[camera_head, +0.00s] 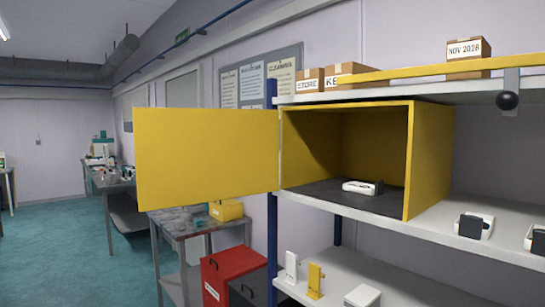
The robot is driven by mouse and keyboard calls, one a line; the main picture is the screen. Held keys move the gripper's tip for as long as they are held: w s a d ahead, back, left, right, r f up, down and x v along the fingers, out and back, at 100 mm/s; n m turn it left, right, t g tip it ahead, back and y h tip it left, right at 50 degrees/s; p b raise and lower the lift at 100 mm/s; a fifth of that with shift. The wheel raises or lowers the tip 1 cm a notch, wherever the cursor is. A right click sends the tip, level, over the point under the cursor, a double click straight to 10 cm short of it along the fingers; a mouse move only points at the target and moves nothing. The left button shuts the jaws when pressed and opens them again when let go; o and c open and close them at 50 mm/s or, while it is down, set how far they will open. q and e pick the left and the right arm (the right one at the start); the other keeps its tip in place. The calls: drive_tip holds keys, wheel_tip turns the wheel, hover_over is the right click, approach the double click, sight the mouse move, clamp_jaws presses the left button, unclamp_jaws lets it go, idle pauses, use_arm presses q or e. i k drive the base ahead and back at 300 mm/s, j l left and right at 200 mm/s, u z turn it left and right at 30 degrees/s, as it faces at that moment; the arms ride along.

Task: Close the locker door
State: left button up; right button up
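The yellow locker (429,160) stands on a shelf of the rack, with its open front facing me. Its yellow door (207,152) is swung wide open to the left, hinged along the locker's left front edge. I see no handle on the visible face of the door. Inside, a small white and black object (362,187) lies on the dark floor near the front. Neither of my grippers is in view.
The rack has a blue post (272,230). Cardboard boxes (466,49) sit on the top shelf, near a yellow bar (440,70) and a black ball (508,100) on a grey bracket. A red bin (233,277) and a side table (180,224) stand below the door.

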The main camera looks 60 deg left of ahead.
sight(190, 156)
drive_tip(key=j+z, duration=0.15)
drive_tip(key=j, duration=0.9)
drive_tip(key=k+j+z, duration=0.2)
drive_tip(key=j, duration=2.05)
drive_tip(key=k+j, duration=0.15)
drive_tip(key=j, duration=0.95)
drive_tip(key=k+j, duration=0.1)
